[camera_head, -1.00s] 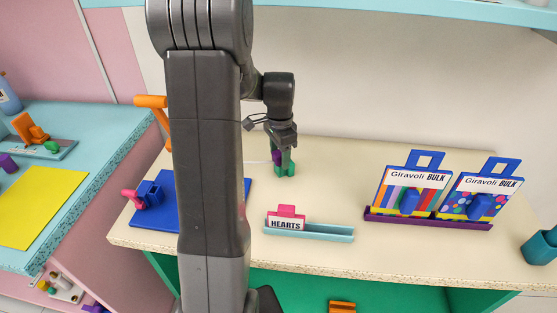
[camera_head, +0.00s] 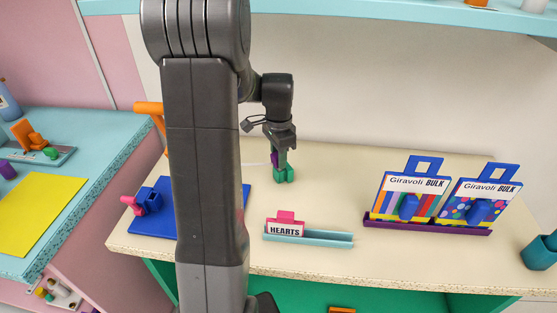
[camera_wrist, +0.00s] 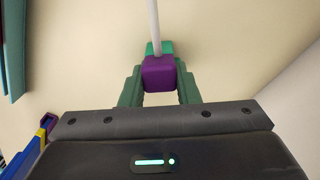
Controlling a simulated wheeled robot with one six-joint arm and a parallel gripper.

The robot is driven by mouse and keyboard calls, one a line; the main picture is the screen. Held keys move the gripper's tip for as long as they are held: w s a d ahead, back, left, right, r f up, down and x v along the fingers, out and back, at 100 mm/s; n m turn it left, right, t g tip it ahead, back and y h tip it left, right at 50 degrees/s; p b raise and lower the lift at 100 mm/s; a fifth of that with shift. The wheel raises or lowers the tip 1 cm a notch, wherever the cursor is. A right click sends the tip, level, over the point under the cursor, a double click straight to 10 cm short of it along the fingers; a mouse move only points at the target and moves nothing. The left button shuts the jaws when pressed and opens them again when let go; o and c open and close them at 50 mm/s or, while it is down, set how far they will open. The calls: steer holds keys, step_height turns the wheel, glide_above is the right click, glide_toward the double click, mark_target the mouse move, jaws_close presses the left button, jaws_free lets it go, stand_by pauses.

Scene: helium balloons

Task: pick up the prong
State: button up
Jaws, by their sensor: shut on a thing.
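My gripper (camera_head: 283,172) hangs over the back of the cream counter, left of the middle, its green fingers pointing down. In the wrist view the two fingers (camera_wrist: 160,90) are closed around a purple block (camera_wrist: 159,74), which I take to be part of the prong. A thin white rod (camera_wrist: 153,25) runs up the picture from the block, and a teal piece (camera_wrist: 152,48) shows just behind it. In the head view only a bit of purple (camera_head: 274,160) shows beside the fingers. I cannot tell whether the prong touches the counter.
A pale blue tray (camera_head: 325,240) with a pink clip and HEARTS card (camera_head: 285,230) stands in front. Two Giravoli BULK packs (camera_head: 413,193) stand in a purple rack (camera_head: 430,226) to the right. A blue mat (camera_head: 160,242) lies left. Counter between is clear.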

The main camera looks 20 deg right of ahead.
step_height(320, 180, up, 11)
steer(key=s+a+b, duration=0.1)
steer(key=s+a, duration=0.8)
steer(key=s, duration=0.6)
steer(key=shift+s+a+f, duration=0.2)
steer(key=shift+f, duration=0.1)
steer(key=o, duration=0.3)
steer(key=c, duration=0.3)
steer(key=shift+r, duration=0.1)
steer(key=shift+r, duration=0.1)
steer(key=shift+r+p, duration=0.85)
steer(key=shift+p, duration=0.15)
